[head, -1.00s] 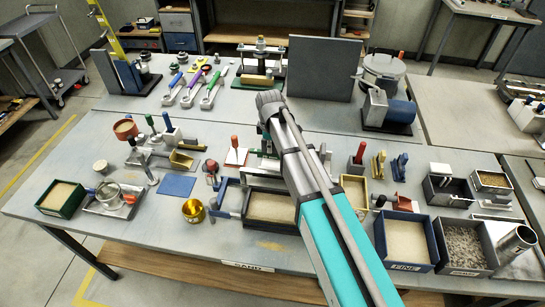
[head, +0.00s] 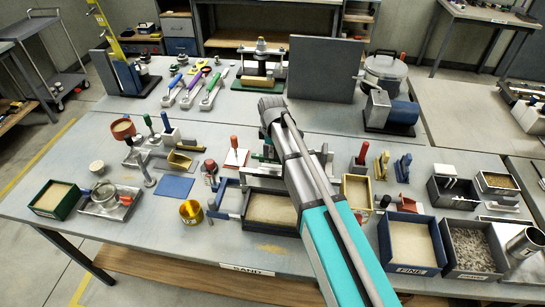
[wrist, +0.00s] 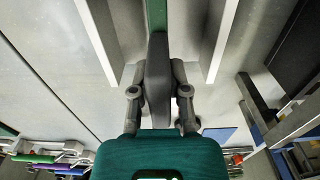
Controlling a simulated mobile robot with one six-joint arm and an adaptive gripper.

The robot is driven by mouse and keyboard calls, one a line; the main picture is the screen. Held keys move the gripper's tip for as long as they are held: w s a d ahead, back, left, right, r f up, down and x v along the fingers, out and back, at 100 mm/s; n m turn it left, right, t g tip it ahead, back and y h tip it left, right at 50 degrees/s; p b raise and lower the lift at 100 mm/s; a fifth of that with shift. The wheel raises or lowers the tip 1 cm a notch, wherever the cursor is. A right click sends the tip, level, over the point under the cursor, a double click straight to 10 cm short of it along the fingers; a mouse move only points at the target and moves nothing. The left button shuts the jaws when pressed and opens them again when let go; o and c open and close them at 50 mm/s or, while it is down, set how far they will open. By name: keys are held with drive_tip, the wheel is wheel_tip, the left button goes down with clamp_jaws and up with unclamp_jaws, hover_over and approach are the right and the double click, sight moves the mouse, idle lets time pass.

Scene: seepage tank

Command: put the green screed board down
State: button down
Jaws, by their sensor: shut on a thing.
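In the wrist view, my gripper (wrist: 158,95) is shut on the grey grip of the green screed board (wrist: 156,14). A green strip of the board shows beyond the fingers at the top of that view. In the head view, my wrist and arm hide most of the gripper, and only a bit of green (head: 262,156) shows beside it, low over the middle of the table. Pale upright walls (wrist: 219,40) stand on both sides of the board in the wrist view. I cannot tell whether the board touches anything below.
A sand-filled box (head: 270,224) sits just in front of my gripper. A blue plate (head: 175,187), a brass cup (head: 191,211) and a red-handled float (head: 236,156) lie to the left. A tall grey panel (head: 325,68) stands behind.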

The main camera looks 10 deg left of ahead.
drive_tip(key=shift+f, duration=0.55)
drive_tip(key=shift+f+b, duration=0.15)
drive_tip(key=shift+b, duration=0.25)
drive_tip(key=c, duration=0.6)
unclamp_jaws()
drive_tip(key=shift+r, duration=0.2)
wheel_tip(320, 180, up, 12)
drive_tip(key=p, duration=1.2)
